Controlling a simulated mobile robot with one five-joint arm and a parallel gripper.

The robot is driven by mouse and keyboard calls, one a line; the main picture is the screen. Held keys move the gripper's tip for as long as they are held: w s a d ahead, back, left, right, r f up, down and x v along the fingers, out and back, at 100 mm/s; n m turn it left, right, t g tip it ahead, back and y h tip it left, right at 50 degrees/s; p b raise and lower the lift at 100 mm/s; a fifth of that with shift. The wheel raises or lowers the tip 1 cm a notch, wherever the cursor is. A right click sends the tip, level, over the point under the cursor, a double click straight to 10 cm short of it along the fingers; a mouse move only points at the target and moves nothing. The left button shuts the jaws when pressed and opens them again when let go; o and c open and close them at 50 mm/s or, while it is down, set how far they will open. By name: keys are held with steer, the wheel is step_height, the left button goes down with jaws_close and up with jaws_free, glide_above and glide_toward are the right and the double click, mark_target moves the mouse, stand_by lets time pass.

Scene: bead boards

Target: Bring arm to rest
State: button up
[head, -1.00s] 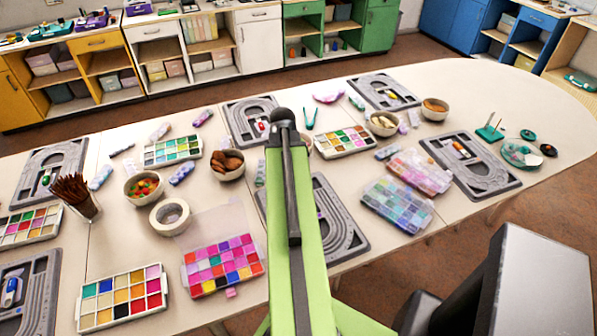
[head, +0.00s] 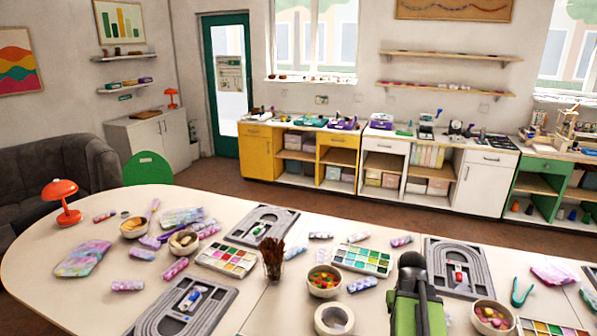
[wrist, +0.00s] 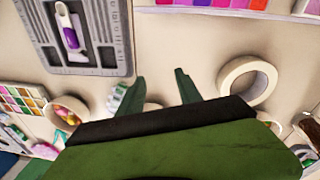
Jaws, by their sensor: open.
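My arm (head: 418,308) shows as a green link with a dark end at the lower right of the head view, over the near part of the white table (head: 33,268). The gripper's fingers are not seen in the head view. In the wrist view my gripper (wrist: 160,82) shows two dark green fingers, spread apart with nothing between them. They are above the table top. A roll of white tape (wrist: 233,98) lies to the right of the fingers, and a grey bead board (wrist: 35,45) lies to the upper left.
The tape roll, a bowl of colourful beads (head: 323,279), a cup of brown sticks (head: 272,257) and a bead board (head: 462,270) surround the arm. An orange lamp (head: 61,200) stands at the table's left end. Cabinets (head: 385,172) line the back wall.

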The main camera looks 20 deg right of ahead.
steer(key=w+a+n, duration=0.2)
steer(key=w+a, duration=0.1)
steer(key=a, duration=1.3)
steer(key=w+a+n+y, duration=0.1)
steer(key=w+a+n, duration=0.1)
steer(key=a, duration=1.3)
steer(key=shift+w+a, duration=0.35)
steer(key=shift+w, duration=0.1)
steer(key=shift+c, duration=0.6)
